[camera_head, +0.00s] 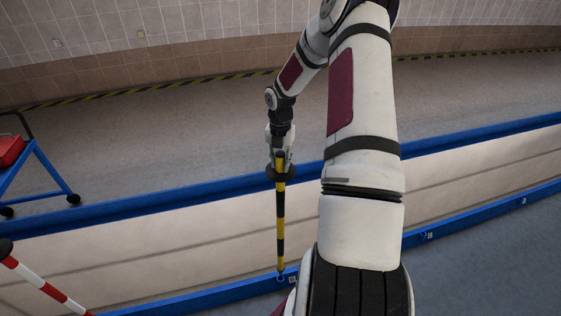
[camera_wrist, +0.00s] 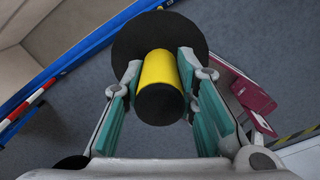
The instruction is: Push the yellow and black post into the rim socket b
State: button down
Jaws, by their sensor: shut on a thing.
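The yellow and black post (camera_head: 281,225) hangs close to upright in the head view, with a black disc below its grip. My gripper (camera_head: 279,158) is shut on its top end. In the wrist view the post's yellow top with a black end (camera_wrist: 158,72) sits between the teal finger pads of my gripper (camera_wrist: 160,66). The post's lower tip is at a small ring-shaped socket (camera_head: 281,278) on the near blue rim (camera_head: 225,293). I cannot tell whether the tip is inside it or just above. The tag beside that socket is too small to read.
More tagged sockets (camera_head: 422,236) lie along the near rim to the right. A red and white striped post (camera_head: 42,284) stands at lower left. A blue cart (camera_head: 38,178) with a red box (camera_head: 9,150) is at far left. A pale channel (camera_head: 180,258) runs between the blue rims.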

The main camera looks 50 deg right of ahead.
aim_at(280, 173)
jog(key=shift+r, duration=0.1)
jog(key=shift+f+b, duration=0.35)
jog(key=shift+f, duration=2.6)
jog(key=shift+p, duration=0.35)
